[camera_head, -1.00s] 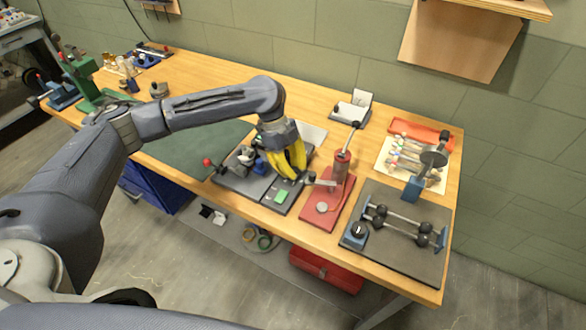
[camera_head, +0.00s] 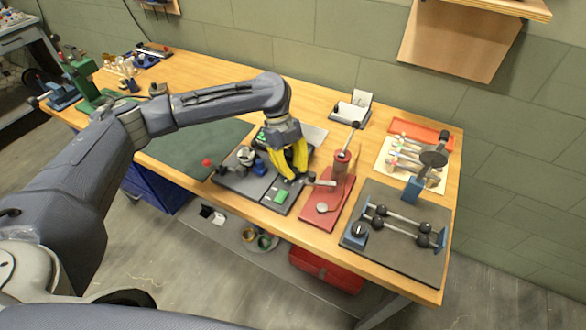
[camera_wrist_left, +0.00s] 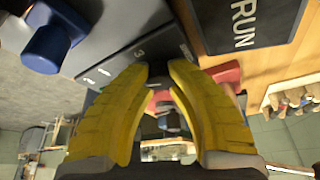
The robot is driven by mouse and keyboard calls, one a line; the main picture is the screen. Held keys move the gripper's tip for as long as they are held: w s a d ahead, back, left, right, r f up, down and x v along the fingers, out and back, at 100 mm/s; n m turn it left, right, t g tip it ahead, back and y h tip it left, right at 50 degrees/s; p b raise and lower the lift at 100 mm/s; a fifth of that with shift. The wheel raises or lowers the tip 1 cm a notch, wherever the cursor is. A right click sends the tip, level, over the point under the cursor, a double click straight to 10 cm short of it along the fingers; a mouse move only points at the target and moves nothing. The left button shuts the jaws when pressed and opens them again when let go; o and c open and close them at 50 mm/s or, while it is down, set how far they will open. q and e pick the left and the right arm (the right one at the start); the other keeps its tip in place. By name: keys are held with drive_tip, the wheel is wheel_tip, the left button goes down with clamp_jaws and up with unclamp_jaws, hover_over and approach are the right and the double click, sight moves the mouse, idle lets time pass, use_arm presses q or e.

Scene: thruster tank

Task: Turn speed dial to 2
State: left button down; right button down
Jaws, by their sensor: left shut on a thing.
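The dark control panel (camera_head: 272,206) with a green button (camera_head: 281,196) sits near the table's front edge. My left gripper (camera_head: 291,178), with yellow fingers, reaches down to the panel's right part. It is shut on a small dark thing at its tips, which I take to be the speed dial; the fingers mostly hide it. The dial's pointer is not readable. My right gripper is not in view.
A red base (camera_head: 322,210) with a red cylinder (camera_head: 341,165) stands close to the right of the gripper. A blue knob (camera_wrist_left: 45,45) and a black "RUN" plate (camera_wrist_left: 248,22) show in the left wrist view. A dark mat with a bar rig (camera_head: 402,226) lies further right.

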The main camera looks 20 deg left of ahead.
use_arm(q)
drive_tip(key=c, duration=1.4)
unclamp_jaws()
drive_tip(key=shift+d, duration=0.1)
drive_tip(key=v, duration=1.2)
